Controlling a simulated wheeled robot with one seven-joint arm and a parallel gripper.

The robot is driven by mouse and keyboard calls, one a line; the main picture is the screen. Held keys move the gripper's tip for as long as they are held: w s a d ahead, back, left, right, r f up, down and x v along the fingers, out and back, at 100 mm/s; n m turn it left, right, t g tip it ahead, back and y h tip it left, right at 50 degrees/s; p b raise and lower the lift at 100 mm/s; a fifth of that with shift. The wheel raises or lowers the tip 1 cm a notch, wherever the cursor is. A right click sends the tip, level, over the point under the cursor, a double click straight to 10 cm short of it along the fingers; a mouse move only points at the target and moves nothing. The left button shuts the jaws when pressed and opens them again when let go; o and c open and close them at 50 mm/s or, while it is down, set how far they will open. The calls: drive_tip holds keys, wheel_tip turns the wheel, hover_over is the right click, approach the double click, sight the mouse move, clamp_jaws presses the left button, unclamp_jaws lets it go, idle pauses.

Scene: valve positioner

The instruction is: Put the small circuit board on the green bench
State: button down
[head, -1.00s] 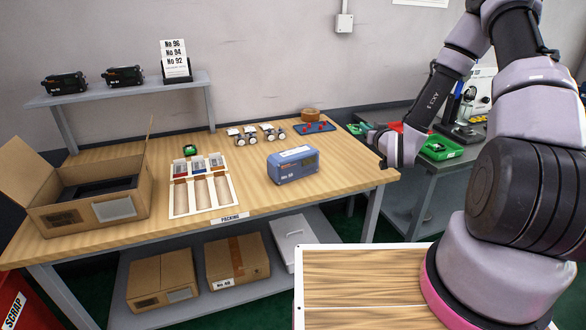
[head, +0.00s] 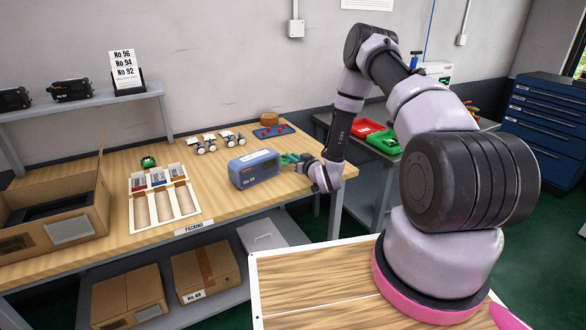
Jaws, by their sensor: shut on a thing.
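My gripper (head: 297,159) is at the right end of the wooden packing bench, just right of the blue boxed device. It is shut on a small green piece (head: 287,158), which looks like the small circuit board; my fingers partly hide it. I cannot tell how high it is above the bench top.
The blue boxed device (head: 254,169) stands close to the held piece. A red tray (head: 366,130) and a green tray (head: 385,142) are on the right bench. A divided wooden tray (head: 165,207) and an open carton (head: 52,205) occupy the packing bench's left.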

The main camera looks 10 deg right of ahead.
drive_tip(key=shift+f, duration=2.1)
drive_tip(key=shift+f, duration=0.2)
drive_tip(key=c, duration=0.9)
unclamp_jaws()
drive_tip(key=shift+r, duration=0.1)
